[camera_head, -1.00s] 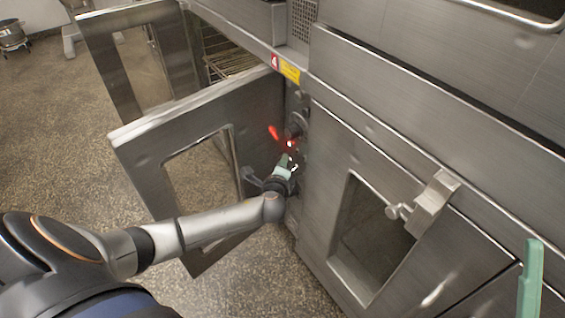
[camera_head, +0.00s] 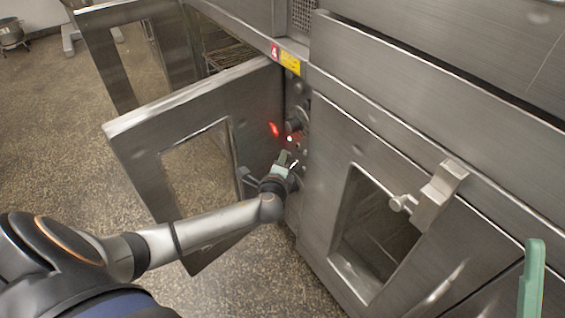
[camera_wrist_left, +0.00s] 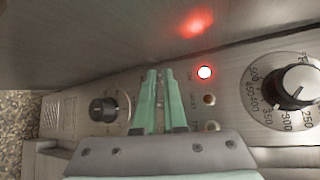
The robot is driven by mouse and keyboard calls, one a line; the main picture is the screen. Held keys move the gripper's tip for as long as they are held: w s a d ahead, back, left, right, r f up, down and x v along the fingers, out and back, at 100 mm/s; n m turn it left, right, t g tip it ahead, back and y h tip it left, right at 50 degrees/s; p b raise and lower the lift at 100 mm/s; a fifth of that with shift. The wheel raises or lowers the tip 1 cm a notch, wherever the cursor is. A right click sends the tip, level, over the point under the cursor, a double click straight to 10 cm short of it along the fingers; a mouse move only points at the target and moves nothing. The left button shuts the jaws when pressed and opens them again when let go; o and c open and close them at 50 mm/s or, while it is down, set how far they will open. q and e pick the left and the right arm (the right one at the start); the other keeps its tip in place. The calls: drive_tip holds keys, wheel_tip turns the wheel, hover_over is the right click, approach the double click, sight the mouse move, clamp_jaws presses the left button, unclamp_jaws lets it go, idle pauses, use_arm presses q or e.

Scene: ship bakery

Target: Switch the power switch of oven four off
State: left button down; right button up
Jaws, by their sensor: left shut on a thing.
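Oven four carries a red label with a 4 (camera_head: 274,53) above its narrow control panel (camera_wrist_left: 80,107). A small round lamp (camera_wrist_left: 204,72) on the panel glows red and is reflected in the metal beside it. My left gripper (camera_wrist_left: 158,76) is at the panel between a small black knob (camera_wrist_left: 103,110) and the lamp. Its green fingers lean together at the tips, shut on what I take to be the power switch, which they hide. In the head view the left gripper (camera_head: 285,160) is below the glowing lamp (camera_head: 289,138). One green finger of my right gripper (camera_head: 531,285) shows at the lower right.
A large temperature dial (camera_wrist_left: 293,85) is right of the lamp. An open steel door (camera_head: 145,150) with a window stands left of the panel, close to my left arm. A shut oven door (camera_head: 330,140) with a protruding latch (camera_head: 440,195) is on the right.

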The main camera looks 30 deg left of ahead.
use_arm(q)
drive_tip(key=shift+w+f+n+t+y+b, duration=0.1)
drive_tip(key=shift+f+n+t+y+b, duration=0.5)
drive_tip(key=shift+n+t+b, duration=0.6)
drive_tip(key=shift+f+n+t+y+b, duration=0.55)
drive_tip(key=shift+n+t+b, duration=0.25)
drive_tip(key=shift+n+b, duration=0.65)
drive_tip(key=shift+w+f+n+t+y+b, duration=0.1)
drive_tip(key=shift+f+n+t+y+b, duration=0.45)
drive_tip(key=shift+n+t+b, duration=0.75)
use_arm(e)
wheel_tip(320, 180, down, 10)
drive_tip(key=a, duration=0.1)
drive_tip(key=shift+w+a+f+g, duration=0.15)
drive_tip(key=shift+w+f+g, duration=0.05)
drive_tip(key=shift+g, duration=0.2)
use_arm(q)
drive_tip(key=shift+f, duration=0.15)
use_arm(e)
drive_tip(key=shift+n, duration=0.3)
use_arm(q)
drive_tip(key=c, duration=1)
unclamp_jaws()
drive_tip(key=shift+s, duration=0.1)
drive_tip(key=v, duration=1.2)
drive_tip(key=shift+s+d+p, duration=0.25)
drive_tip(key=shift+p, duration=0.15)
use_arm(e)
drive_tip(key=shift+r, duration=0.7)
